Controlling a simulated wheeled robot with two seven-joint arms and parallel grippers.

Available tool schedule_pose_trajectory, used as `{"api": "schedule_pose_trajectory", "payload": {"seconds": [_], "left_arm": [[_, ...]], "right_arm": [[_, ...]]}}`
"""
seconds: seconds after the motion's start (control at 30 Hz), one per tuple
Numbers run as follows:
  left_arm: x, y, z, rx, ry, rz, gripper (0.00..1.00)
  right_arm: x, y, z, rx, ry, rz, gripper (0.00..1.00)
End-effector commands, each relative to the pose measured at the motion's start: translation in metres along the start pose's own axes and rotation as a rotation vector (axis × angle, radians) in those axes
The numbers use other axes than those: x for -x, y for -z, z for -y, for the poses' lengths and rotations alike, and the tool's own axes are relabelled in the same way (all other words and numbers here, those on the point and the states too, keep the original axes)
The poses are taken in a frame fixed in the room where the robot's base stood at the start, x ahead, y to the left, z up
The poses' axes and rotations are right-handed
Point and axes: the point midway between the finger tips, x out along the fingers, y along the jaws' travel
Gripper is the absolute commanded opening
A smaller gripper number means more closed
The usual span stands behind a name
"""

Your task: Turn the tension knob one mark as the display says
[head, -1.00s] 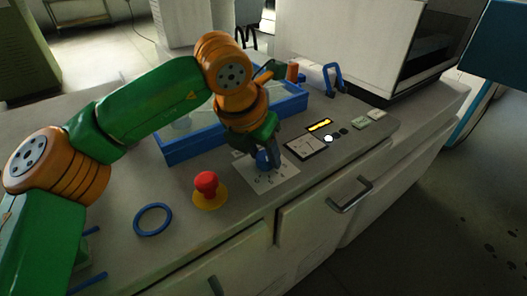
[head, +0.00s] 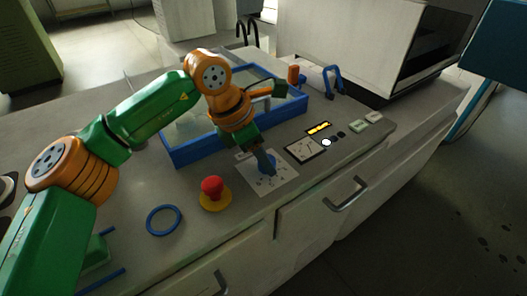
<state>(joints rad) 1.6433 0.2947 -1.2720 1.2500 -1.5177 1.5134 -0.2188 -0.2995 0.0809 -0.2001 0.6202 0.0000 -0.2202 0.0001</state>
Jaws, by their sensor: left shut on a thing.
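The display (head: 318,128) is a small dark strip with yellow characters, too small to read, behind the dial to the right. My right gripper is not in the head view.
A red mushroom button (head: 212,187) on a yellow base and a blue ring (head: 163,220) lie left of the dial. A blue-rimmed tray (head: 203,151) is behind my wrist. A framed chart (head: 305,149), a white button (head: 326,142) and green switches (head: 360,126) are to the right.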

Motion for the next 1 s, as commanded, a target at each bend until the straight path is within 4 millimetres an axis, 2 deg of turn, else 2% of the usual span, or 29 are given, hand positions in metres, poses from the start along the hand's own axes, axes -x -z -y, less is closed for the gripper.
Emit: {"api": "schedule_pose_trajectory", "payload": {"seconds": [0.57,0.6,0.67,0.7,1.0], "left_arm": [[0.0,-0.0004,-0.0003,-0.028,0.01,0.002,0.0],[0.0,-0.0004,-0.0003,-0.028,0.01,0.002,0.57],[0.0,-0.0004,-0.0003,-0.028,0.01,0.001,0.74],[0.0,-0.0004,-0.0003,-0.028,0.01,0.001,0.77],[0.0042,-0.0002,-0.0008,-0.027,0.009,0.001,0.77]], "right_arm": [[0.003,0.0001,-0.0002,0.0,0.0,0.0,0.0],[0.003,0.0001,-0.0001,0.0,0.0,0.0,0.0],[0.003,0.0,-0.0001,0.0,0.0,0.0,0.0],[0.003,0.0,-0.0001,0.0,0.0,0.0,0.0],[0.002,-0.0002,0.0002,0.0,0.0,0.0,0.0]]}}
